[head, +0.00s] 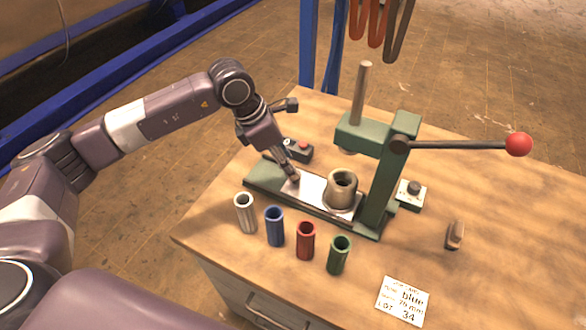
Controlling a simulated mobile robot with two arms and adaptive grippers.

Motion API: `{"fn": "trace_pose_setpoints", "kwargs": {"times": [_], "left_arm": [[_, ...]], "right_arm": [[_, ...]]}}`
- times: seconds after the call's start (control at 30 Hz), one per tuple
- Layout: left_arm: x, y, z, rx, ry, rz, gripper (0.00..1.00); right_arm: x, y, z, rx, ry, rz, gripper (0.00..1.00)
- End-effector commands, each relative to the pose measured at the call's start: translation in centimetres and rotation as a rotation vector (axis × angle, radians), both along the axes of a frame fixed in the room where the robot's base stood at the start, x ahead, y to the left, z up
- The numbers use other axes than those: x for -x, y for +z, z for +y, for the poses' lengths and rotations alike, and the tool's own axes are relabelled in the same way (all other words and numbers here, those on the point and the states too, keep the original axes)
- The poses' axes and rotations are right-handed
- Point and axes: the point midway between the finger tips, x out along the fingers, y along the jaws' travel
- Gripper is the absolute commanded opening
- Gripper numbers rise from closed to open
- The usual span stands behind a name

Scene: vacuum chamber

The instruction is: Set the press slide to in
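The green arbor press (374,180) stands on the wooden bench, with a lever ending in a red ball. Its press slide (313,187) is a pale metal plate on the green base, carrying a round metal cup (342,187) on its right part. The cup sits beside the press column, close to the ram. My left gripper (292,176) reaches down to the left end of the slide. Its fingertips look close together there; whether they hold a knob or merely touch the slide is hidden. My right gripper is not in view.
White, blue (274,227), red (306,241) and green (338,255) tubes stand in front of the press. A small box with a red button (301,149) sits behind the slide.

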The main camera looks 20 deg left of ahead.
Motion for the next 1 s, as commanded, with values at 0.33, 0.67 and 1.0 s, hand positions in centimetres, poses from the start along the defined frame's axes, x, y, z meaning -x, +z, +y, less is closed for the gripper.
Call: {"fn": "trace_pose_setpoints", "kwargs": {"times": [0.33,0.67,1.0], "left_arm": [[1.4,6.0,1.9,0.001,-0.001,-0.002,0.40],[1.7,6.9,2.1,0.001,-0.002,0.000,0.40],[1.7,7.2,2.1,0.001,-0.002,0.000,0.40]], "right_arm": [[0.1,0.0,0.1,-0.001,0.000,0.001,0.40],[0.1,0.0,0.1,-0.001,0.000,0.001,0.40],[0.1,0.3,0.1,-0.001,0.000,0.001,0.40]]}}
